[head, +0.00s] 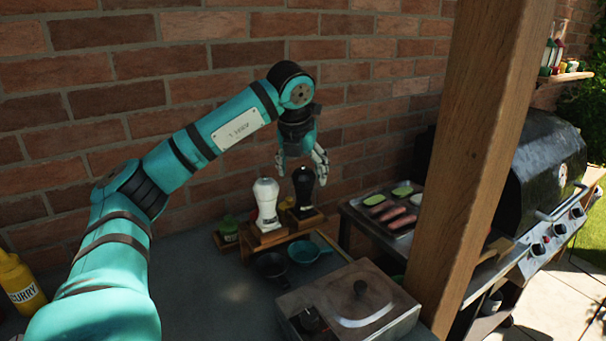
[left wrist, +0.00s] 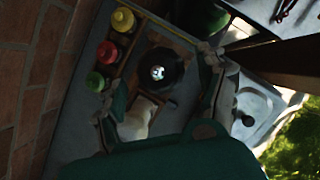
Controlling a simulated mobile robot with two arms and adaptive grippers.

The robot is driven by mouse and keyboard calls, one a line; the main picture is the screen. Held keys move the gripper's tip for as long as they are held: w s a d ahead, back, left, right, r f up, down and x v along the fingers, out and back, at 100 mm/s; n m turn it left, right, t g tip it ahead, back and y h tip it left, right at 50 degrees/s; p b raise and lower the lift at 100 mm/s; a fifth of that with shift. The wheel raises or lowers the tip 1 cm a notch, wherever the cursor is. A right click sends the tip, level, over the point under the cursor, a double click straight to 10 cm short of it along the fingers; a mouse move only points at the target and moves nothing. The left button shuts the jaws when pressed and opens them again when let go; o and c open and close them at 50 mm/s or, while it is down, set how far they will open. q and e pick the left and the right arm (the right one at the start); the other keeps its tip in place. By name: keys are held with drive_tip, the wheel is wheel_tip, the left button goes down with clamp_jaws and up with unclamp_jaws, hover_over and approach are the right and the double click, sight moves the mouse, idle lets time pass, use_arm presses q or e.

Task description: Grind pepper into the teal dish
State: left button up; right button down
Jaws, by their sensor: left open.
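The black pepper mill (head: 304,192) stands upright on a small wooden stand against the brick wall. From above, its round body with a shiny knob (left wrist: 158,73) shows in the left wrist view. My left gripper (head: 302,166) is open and points down, its fingers to either side of the mill's top; I cannot tell whether they touch it. The teal dish (head: 308,252), a small round pan with a handle, sits on the counter in front of the stand. My right gripper is not in view.
A white mill (head: 266,204) stands close left of the black one. A black dish (head: 271,265) sits left of the teal dish. A metal box with a lid (head: 350,306) is in front. A wooden post (head: 478,150) and grill (head: 525,170) stand right. Bare counter (head: 215,290) lies left.

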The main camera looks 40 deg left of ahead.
use_arm(q)
drive_tip(key=shift+x, duration=0.8)
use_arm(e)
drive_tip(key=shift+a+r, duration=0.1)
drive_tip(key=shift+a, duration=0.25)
use_arm(q)
drive_tip(key=c, duration=1.2)
drive_tip(key=shift+o, duration=0.2)
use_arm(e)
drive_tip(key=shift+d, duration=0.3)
use_arm(q)
drive_tip(key=shift+m+h, duration=0.3)
drive_tip(key=shift+m, duration=0.4)
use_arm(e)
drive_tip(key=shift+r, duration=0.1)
use_arm(q)
drive_tip(key=shift+r+m+t+h+p, duration=0.1)
drive_tip(key=shift+m+t+h+p, duration=0.3)
drive_tip(key=shift+m, duration=0.7)
drive_tip(key=shift+a+m+h+p, duration=0.15)
drive_tip(key=shift+m+h+p, duration=0.55)
drive_tip(key=shift+m, duration=1)
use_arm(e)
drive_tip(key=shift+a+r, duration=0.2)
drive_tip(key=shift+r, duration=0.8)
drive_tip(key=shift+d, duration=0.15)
